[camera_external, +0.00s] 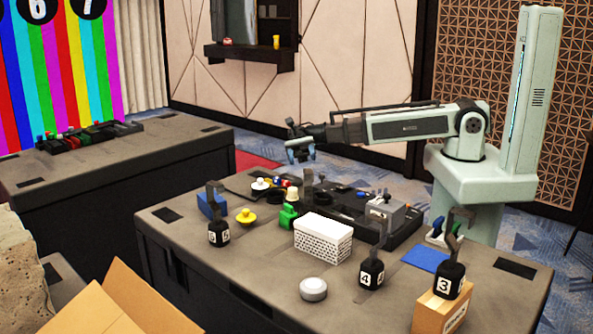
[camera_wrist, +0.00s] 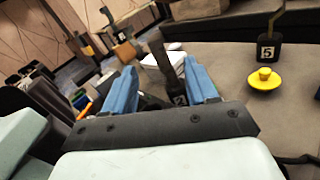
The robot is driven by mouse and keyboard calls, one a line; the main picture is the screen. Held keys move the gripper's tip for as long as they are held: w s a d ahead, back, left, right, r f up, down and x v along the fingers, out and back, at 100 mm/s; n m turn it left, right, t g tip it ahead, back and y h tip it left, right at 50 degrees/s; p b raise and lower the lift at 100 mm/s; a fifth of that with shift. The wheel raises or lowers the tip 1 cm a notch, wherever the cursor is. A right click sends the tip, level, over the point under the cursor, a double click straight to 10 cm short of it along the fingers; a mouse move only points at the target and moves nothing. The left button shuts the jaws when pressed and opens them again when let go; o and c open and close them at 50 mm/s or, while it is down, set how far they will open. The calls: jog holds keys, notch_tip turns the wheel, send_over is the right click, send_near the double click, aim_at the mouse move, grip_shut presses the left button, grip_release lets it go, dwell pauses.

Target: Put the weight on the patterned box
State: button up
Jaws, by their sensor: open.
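The patterned box (camera_external: 322,239) is white with a dark pattern and a plain white top; nothing rests on it. In the external view, black hooked weights stand around it: one marked 5 (camera_external: 219,232) to its left, one marked 4 (camera_external: 371,273) in front to its right, and one marked 3 (camera_external: 449,280) on a tan box. A further hook (camera_external: 307,178) rises behind the patterned box, its base hidden. My gripper (camera_external: 300,152) is open above the table's far side. In the wrist view, a dark weight (camera_wrist: 160,58) shows beyond and between its blue fingers (camera_wrist: 162,88), not held.
A green bottle-like object (camera_external: 288,214), a yellow knob-like piece (camera_external: 245,216) and a blue block (camera_external: 211,204) crowd the box's left. A black control panel (camera_external: 345,200) lies behind. An open carton (camera_external: 115,300) stands front left.

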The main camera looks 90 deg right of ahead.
aim_at(309, 169)
jog(key=shift+s+a+r+n, duration=0.15)
jog(key=shift+a+n, duration=0.25)
jog(key=shift+a, duration=1.9)
jog(key=shift+s+a+f+n, duration=0.15)
jog(key=shift+a+n, duration=0.25)
jog(key=shift+a, duration=1.9)
jog(key=shift+s+a+r+n, duration=0.15)
jog(key=shift+a+n, duration=0.25)
jog(key=shift+a, duration=1.9)
jog(key=shift+c, duration=0.3)
grip_shut()
